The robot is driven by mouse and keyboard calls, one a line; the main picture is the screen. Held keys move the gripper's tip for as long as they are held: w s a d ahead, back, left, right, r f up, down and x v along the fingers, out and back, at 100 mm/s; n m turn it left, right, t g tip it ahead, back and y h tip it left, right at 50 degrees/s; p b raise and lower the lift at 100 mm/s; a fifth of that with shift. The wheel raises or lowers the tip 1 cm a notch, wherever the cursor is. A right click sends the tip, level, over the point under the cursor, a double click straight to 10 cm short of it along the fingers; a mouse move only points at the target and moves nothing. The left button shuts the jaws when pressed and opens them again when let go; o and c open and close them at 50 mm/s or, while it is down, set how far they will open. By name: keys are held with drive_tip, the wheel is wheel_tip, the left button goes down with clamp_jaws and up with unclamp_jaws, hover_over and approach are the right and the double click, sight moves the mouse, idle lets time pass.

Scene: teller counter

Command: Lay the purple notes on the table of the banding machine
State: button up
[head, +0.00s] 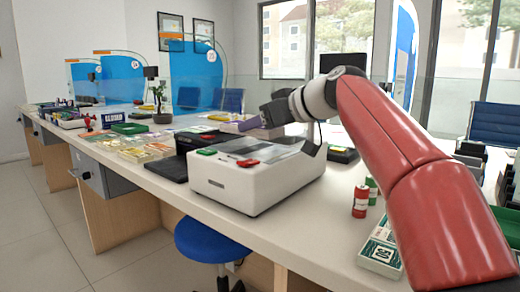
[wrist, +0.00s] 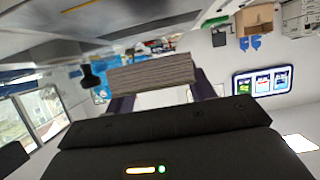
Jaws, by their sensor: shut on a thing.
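My gripper (wrist: 160,92) is shut on a thick stack of notes (wrist: 152,74). In the wrist view the stack shows its grey-brown, finely layered edge between the two dark fingers; its purple face does not show there. In the head view my dark gripper (head: 277,109) is over the counter, behind and above a white machine (head: 245,186) with a grey top, which looks like the banding machine. Pale purple (head: 240,123) shows just left of the gripper; I cannot tell whether it is the held stack. The fingertips are too small to make out there.
Note bundles (head: 140,153) lie to the left. Red (head: 361,201) and green rolls and a green-white tray (head: 381,258) are at right. A blue stool (head: 208,240) stands in front.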

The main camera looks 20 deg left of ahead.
sight(260, 138)
wheel_tip(260, 138, down, 4)
drive_tip(key=shift+r+b, duration=0.2)
drive_tip(key=shift+b, duration=0.45)
drive_tip(key=o, duration=1.1)
drive_tip(key=v, duration=1.2)
drive_tip(key=shift+r, duration=0.1)
